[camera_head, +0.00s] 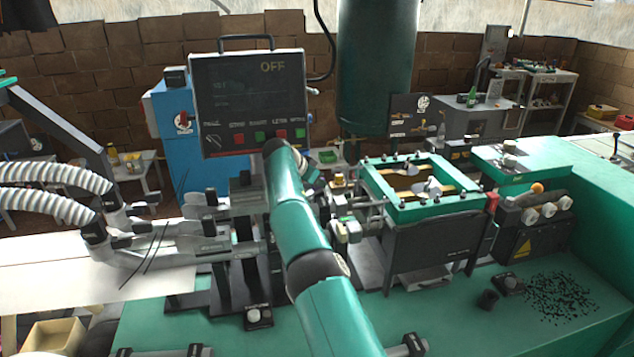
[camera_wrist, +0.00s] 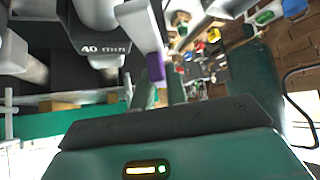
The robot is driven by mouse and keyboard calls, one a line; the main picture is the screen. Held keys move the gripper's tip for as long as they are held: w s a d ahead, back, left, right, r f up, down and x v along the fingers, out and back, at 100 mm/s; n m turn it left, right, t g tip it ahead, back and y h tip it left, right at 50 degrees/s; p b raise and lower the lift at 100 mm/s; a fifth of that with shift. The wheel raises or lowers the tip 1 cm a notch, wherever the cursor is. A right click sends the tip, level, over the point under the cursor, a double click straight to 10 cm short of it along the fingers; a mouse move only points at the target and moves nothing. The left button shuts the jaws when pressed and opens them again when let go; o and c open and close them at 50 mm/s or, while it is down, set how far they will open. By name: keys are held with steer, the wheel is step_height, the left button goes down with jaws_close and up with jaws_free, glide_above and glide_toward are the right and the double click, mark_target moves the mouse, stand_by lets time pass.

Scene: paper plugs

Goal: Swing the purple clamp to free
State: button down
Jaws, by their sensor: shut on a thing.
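The purple clamp (camera_wrist: 155,67) shows in the wrist view as a small purple piece on a pale grey lever, just left of the upper middle. My gripper (camera_wrist: 158,82) is at the purple piece, with its fingers shut on it. The fingers cover part of the clamp. A grey block marked "40 mm" (camera_wrist: 103,48) is to the left of the clamp. In the head view my teal arm reaches up the middle to the machine and hides the contact. I cannot make out purple there.
A control panel (camera_head: 248,98) reading "OFF" stands behind my arm. A green-framed unit (camera_head: 425,211) is close on the right. Grey tubes and fittings (camera_head: 205,245) crowd the left. The green bench top (camera_head: 440,305) is mostly clear at the front right, with black bits scattered farther right.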

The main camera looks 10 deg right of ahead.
stand_by(0.4)
steer(key=c, duration=1.4)
jaws_free()
steer(key=shift+s, duration=0.1)
